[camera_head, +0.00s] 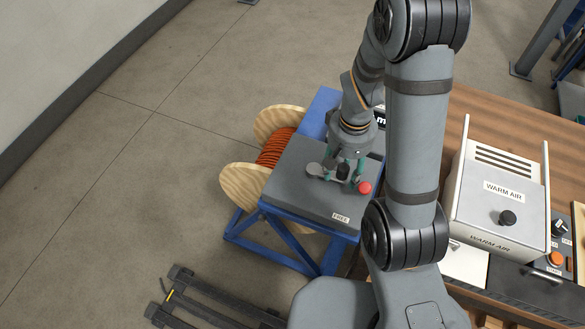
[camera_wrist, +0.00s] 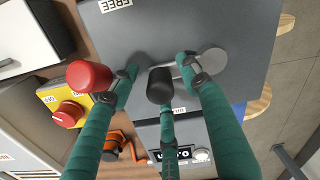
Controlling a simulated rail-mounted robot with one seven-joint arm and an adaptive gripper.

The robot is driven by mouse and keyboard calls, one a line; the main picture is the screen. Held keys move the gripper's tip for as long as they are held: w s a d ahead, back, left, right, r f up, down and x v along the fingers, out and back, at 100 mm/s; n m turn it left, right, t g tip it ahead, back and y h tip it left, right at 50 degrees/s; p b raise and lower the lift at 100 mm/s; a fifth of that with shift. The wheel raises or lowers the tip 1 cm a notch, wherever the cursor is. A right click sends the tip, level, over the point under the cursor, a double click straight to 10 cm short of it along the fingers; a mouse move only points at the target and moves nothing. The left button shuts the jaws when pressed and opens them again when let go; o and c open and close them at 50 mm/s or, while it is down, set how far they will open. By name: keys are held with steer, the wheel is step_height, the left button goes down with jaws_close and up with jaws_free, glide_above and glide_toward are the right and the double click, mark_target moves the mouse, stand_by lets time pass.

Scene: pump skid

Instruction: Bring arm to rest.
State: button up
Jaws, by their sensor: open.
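My gripper (camera_head: 343,172) is open, with green-sleeved fingers pointing down just over the grey top of a stand (camera_head: 312,205) labelled FREE. In the wrist view my gripper (camera_wrist: 160,75) has its fingers spread, one dark-tipped finger in the middle. A metal piece with a round end (camera_head: 315,170) lies on the grey top, beside and partly behind the fingers; its round end also shows in the wrist view (camera_wrist: 212,62). A red ball-like knob (camera_head: 365,187) is just right of the fingers. I cannot tell whether knob and metal piece are joined, or whether any finger touches them.
A wooden reel of orange cable (camera_head: 278,148) stands left of the stand. A WARM AIR box (camera_head: 500,195) is on the wooden bench at right, beside dials. Open floor lies at left.

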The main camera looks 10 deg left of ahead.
step_height(320, 180, up, 12)
stand_by(0.6)
steer(key=shift+f, duration=0.1)
step_height(320, 180, down, 12)
steer(key=shift+s+r, duration=0.15)
steer(key=shift+w+p, duration=0.65)
steer(key=shift+w, duration=0.95)
steer(key=shift+s, duration=0.1)
